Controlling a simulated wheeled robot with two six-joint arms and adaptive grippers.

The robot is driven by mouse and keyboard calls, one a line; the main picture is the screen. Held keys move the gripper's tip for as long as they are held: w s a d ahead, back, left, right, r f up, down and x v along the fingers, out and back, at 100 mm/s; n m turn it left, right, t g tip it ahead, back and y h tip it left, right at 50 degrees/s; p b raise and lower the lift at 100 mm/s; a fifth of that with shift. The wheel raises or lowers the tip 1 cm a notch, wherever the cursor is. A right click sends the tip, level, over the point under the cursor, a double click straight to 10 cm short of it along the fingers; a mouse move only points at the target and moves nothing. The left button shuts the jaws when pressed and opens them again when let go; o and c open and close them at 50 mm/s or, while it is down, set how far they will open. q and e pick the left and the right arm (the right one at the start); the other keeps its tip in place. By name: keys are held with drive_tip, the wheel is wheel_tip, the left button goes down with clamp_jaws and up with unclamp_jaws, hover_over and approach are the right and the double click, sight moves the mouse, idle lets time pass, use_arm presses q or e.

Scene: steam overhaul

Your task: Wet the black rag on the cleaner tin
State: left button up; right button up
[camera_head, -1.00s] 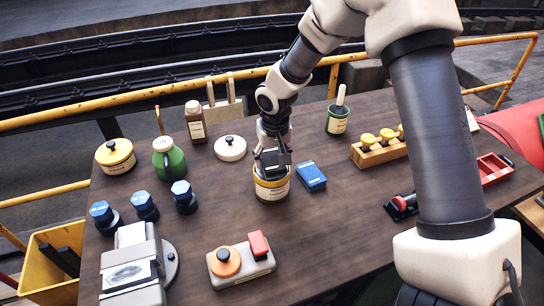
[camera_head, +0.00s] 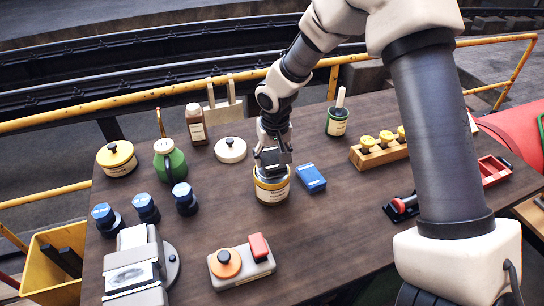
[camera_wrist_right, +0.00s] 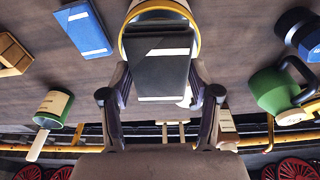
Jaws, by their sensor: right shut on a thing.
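The black rag (camera_wrist_right: 160,75), a dark block-like pad with a pale stripe, is held between the fingers of my right gripper (camera_wrist_right: 160,100). In the head view the rag (camera_head: 271,163) is at the mouth of the cleaner tin (camera_head: 272,192), a round tin with a yellow rim and a cream label. The rag hides most of the opening, so I cannot tell how deep it sits or whether it touches the contents. The tin's yellow rim (camera_wrist_right: 135,14) shows behind the rag in the wrist view. My left gripper is not in view.
A blue pad (camera_head: 311,178) lies close to the tin's right. A white lid (camera_head: 230,150) and a green can (camera_head: 169,161) are to its left. A wooden rack (camera_head: 378,152) with yellow-topped pieces stands right. The table in front of the tin is partly clear.

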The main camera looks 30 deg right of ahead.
sight(272, 159)
drive_tip(key=shift+r+p, duration=1.9)
drive_tip(key=shift+r, duration=0.9)
drive_tip(key=shift+f, duration=0.1)
